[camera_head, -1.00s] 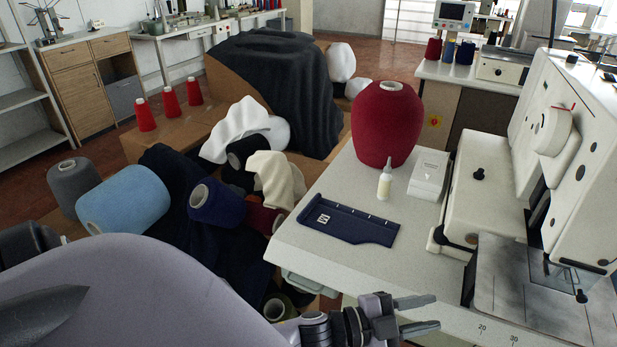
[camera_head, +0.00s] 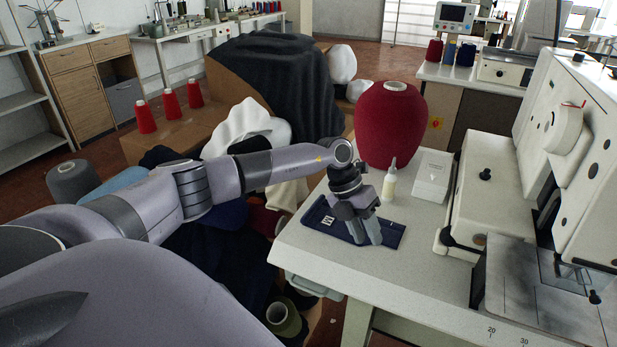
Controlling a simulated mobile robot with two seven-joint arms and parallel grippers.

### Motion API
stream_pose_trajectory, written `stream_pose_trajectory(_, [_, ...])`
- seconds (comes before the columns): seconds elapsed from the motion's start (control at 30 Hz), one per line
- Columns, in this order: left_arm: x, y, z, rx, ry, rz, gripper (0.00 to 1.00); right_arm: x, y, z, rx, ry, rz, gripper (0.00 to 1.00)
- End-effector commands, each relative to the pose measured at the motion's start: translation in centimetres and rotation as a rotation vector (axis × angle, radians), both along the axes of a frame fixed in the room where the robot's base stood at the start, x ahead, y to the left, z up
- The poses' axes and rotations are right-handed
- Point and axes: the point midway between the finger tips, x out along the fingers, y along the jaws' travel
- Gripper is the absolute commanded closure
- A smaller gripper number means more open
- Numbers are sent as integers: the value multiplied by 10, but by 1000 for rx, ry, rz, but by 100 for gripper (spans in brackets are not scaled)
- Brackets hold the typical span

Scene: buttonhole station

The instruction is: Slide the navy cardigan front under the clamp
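The navy cardigan front (camera_head: 318,222) lies flat on the pale table, left of the sewing machine, with a small white patterned mark near its left end. My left gripper (camera_head: 368,240) points down over its right half and hides part of it. The fingers look apart, one beside the other, with navy cloth showing around them. I cannot tell whether the tips touch the cloth. The clamp area (camera_head: 580,278) of the white machine is at the right, above a grey metal plate (camera_head: 535,300), well apart from the cloth. My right gripper is not in view.
A big dark red yarn cone (camera_head: 390,125), a small white bottle (camera_head: 389,182) and a white box (camera_head: 432,176) stand behind the cloth. The machine's cream cover (camera_head: 482,195) stands to the right. The tabletop (camera_head: 420,270) between cloth and plate is clear.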

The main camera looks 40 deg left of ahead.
Motion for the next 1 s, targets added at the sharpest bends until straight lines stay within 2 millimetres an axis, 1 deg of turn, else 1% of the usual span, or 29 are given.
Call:
stream_pose_trajectory(0.03, [5, 32, 11, 92, 9, 21, 64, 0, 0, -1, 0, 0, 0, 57])
stream_pose_trajectory(0.07, [6, 49, 17, 141, 20, 34, 64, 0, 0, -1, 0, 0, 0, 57])
stream_pose_trajectory(0.1, [6, 70, 24, 203, 37, 49, 64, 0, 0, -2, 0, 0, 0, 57])
stream_pose_trajectory(0.2, [4, 114, 42, 325, 74, 95, 64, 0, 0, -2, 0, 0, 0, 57])
stream_pose_trajectory(0.3, [0, 143, 56, 407, 105, 135, 64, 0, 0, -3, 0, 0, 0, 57])
stream_pose_trajectory(0.33, [-1, 150, 60, 423, 110, 144, 64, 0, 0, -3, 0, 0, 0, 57])
stream_pose_trajectory(0.43, [-4, 163, 66, 460, 127, 162, 64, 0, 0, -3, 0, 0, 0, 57])
stream_pose_trajectory(0.57, [-5, 168, 64, 472, 133, 170, 64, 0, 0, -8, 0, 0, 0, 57])
stream_pose_trajectory(0.77, [-5, 167, 45, 470, 132, 169, 64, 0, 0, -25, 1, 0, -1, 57])
stream_pose_trajectory(0.9, [-5, 166, 27, 469, 132, 168, 64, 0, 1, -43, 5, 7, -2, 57])
stream_pose_trajectory(1.0, [-5, 166, 13, 468, 131, 168, 64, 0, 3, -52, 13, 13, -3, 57])
